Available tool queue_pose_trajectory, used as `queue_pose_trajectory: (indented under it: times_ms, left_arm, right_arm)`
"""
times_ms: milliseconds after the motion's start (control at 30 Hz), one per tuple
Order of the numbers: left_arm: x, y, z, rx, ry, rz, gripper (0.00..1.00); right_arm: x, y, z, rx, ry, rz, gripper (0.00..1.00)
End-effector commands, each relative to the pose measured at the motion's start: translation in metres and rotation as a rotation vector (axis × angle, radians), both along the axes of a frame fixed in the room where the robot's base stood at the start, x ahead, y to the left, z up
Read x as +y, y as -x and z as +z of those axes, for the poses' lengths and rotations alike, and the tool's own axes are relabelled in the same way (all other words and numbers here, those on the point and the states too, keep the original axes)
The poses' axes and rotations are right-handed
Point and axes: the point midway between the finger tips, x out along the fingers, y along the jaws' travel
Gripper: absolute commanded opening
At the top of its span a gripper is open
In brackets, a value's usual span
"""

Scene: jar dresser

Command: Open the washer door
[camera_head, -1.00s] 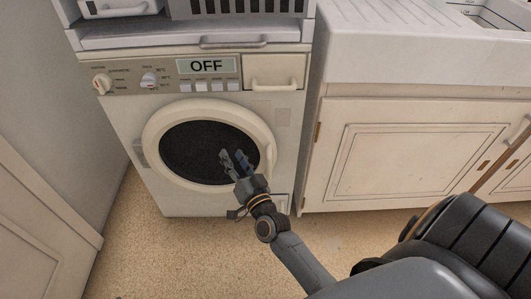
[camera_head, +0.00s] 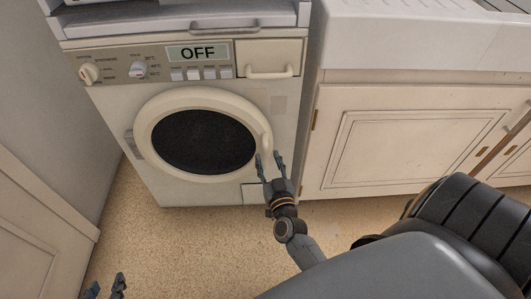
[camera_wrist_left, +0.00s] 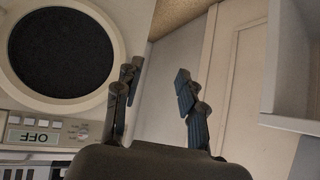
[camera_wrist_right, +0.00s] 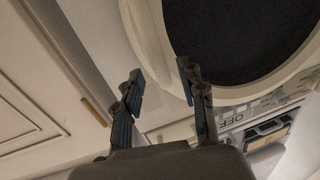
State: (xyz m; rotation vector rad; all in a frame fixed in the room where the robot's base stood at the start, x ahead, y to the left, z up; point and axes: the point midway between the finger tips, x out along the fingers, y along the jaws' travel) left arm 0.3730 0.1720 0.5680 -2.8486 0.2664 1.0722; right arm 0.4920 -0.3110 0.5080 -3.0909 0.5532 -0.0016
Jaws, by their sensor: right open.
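The washer (camera_head: 205,100) has a round door with a cream ring (camera_head: 150,112) and dark glass (camera_head: 203,142). The door is shut. A raised handle (camera_head: 266,137) lies along the right side of the ring. My right gripper (camera_head: 270,160) is open at the handle's lower end. In the right wrist view its fingertips (camera_wrist_right: 160,80) lie on either side of the ring's edge; I cannot tell whether they touch it. My left gripper (camera_head: 105,286) is low at the left, away from the door. In the left wrist view its fingers (camera_wrist_left: 156,78) are apart and empty.
A display reading OFF (camera_head: 197,53), a detergent drawer (camera_head: 268,58) and knobs sit above the door. A cream cabinet (camera_head: 410,145) stands close on the right. A grey side panel (camera_head: 85,130) is on the left. Tan floor (camera_head: 160,240) in front is clear.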

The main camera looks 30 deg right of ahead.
Motion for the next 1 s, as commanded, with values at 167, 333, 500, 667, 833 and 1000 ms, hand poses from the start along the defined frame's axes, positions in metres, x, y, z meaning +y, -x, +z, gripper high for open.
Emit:
queue_pose_trajectory:
  times_ms: [167, 333, 500, 667, 833, 1000]
  left_arm:
    - [-0.008, -0.018, 0.016, -0.124, 0.028, -0.01, 0.4]
    - [-0.011, -0.026, 0.025, -0.178, 0.041, -0.013, 0.4]
    - [-0.011, -0.027, 0.027, -0.187, 0.043, -0.014, 0.4]
    - [-0.011, -0.027, 0.026, -0.186, 0.043, -0.014, 0.4]
    - [-0.011, -0.026, 0.026, -0.186, 0.043, -0.014, 0.4]
    - [-0.011, -0.026, 0.026, -0.185, 0.043, -0.014, 0.4]
  right_arm:
    - [-0.009, -0.025, -0.001, -0.001, -0.001, 0.0, 0.4]
    - [-0.013, -0.035, 0.0, 0.001, 0.0, 0.0, 0.4]
    - [-0.014, -0.037, 0.0, 0.001, 0.0, 0.0, 0.4]
    - [-0.014, -0.037, 0.0, 0.001, 0.0, 0.0, 0.32]
    - [-0.014, -0.036, 0.0, 0.001, 0.0, 0.0, 0.0]
    - [-0.014, -0.036, 0.0, 0.001, 0.0, 0.0, 0.0]
